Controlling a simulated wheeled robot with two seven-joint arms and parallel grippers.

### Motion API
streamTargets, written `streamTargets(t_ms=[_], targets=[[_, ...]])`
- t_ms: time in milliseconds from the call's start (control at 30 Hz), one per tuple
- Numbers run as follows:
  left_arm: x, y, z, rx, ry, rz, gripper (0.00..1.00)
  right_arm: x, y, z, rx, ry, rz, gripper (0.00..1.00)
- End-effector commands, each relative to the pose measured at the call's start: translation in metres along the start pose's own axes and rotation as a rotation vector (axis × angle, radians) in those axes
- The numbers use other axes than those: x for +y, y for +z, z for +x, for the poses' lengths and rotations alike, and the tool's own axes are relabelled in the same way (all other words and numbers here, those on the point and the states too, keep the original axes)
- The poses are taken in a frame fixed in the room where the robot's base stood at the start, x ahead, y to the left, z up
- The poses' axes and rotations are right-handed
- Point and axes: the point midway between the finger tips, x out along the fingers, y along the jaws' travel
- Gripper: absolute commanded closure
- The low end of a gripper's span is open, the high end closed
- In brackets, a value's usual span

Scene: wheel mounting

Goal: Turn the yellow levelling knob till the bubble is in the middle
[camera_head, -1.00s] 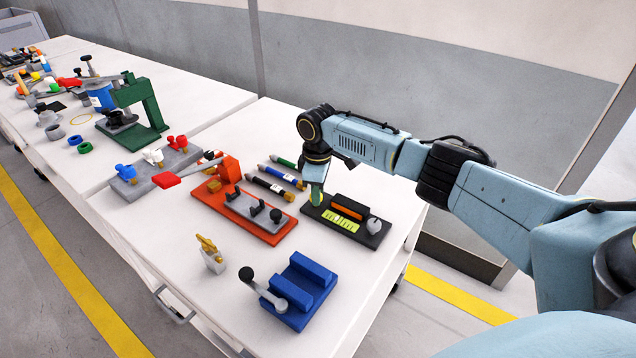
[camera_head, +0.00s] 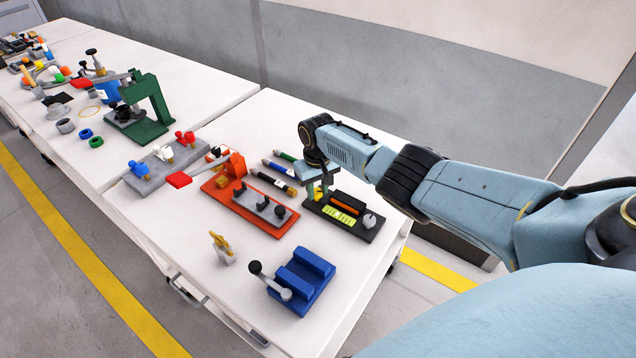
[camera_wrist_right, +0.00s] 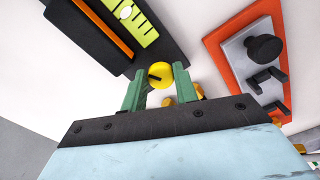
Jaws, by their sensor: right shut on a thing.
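The level is a black base (camera_head: 375,233) with an orange bar (camera_head: 347,201) and a yellow-green marked strip (camera_head: 338,216). In the right wrist view the strip (camera_wrist_right: 143,33) carries dark ticks and a pale oval (camera_wrist_right: 126,12) that looks like the bubble. The strip runs off the top edge, so I cannot tell whether the oval is centred. The yellow knob (camera_wrist_right: 158,75) has a dark mark and sits at the base's end. My right gripper (camera_wrist_right: 159,84) is shut on it with green fingers either side. My left gripper is not in view.
An orange plate (camera_head: 276,231) with a grey clamp block lies beside the level. Several marker pens (camera_head: 272,181) lie behind it. A blue block (camera_head: 302,282) stands in front, near the table edge. White table (camera_head: 185,235) is clear at the front left.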

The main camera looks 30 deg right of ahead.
Motion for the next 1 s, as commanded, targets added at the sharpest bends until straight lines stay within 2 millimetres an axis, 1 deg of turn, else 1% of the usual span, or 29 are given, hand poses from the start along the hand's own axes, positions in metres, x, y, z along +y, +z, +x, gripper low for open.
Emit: streamTargets(t_ms=[33,200,400,600,967,1000], targets=[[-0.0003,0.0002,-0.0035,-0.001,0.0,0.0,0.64,-0.0019,0.0001,-0.0014,-0.001,-0.004,0.033,0.93],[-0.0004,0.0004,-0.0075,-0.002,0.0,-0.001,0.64,-0.0017,-0.0003,-0.0009,0.001,-0.002,0.129,0.93],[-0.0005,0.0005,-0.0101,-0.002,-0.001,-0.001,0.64,-0.0021,-0.0007,-0.0007,0.001,-0.002,0.198,0.93],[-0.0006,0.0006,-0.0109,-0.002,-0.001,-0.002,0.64,-0.0015,-0.0008,-0.0005,0.002,-0.001,0.227,0.93],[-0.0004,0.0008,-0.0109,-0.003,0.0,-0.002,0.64,-0.0013,-0.0013,-0.0007,0.003,-0.001,0.23,0.93],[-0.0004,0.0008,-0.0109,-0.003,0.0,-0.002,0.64,-0.0013,-0.0013,-0.0007,0.004,-0.001,0.229,0.68]])
